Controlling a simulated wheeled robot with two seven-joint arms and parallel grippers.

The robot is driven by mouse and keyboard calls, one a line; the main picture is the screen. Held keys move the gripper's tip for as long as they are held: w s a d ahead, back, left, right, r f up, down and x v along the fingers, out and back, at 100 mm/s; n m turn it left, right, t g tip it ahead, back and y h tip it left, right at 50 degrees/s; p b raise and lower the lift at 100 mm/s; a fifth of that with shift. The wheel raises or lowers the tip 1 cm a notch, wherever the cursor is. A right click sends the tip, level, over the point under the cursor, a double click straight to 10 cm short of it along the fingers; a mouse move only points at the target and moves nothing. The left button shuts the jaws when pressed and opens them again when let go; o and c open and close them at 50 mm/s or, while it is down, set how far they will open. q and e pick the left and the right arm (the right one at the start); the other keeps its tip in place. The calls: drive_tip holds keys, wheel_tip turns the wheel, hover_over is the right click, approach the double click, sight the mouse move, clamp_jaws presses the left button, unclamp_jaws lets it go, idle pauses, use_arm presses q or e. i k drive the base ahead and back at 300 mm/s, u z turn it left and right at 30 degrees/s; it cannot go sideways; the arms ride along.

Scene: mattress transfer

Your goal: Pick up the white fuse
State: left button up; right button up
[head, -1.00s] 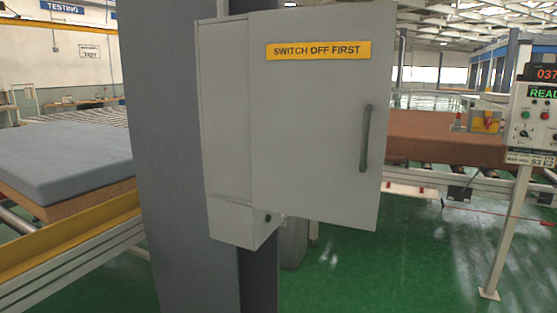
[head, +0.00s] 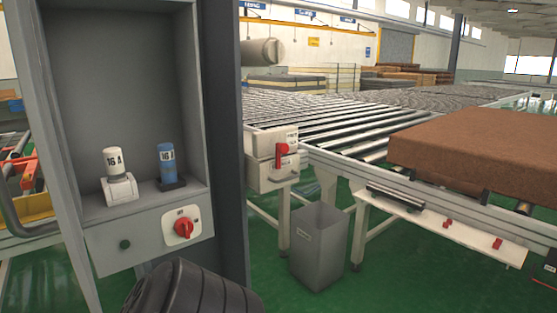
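The white fuse (head: 115,160), marked 16 A, stands upright in a white holder (head: 120,189) on the ledge inside the open grey cabinet (head: 120,80). A blue fuse (head: 166,155), also marked 16 A, stands upright to its right in a dark holder (head: 170,184). Neither gripper shows in the head view.
A grey post (head: 225,130) stands right of the cabinet opening. Further right are a box with a red switch (head: 282,152), a grey bin (head: 319,245), a roller conveyor (head: 340,120) and a brown mattress (head: 480,140). Green floor is visible between them.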

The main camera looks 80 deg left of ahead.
sight(113, 158)
drive_tip(key=i, duration=0.65)
drive_tip(key=u, duration=3.9)
drive_tip(key=i, duration=0.85)
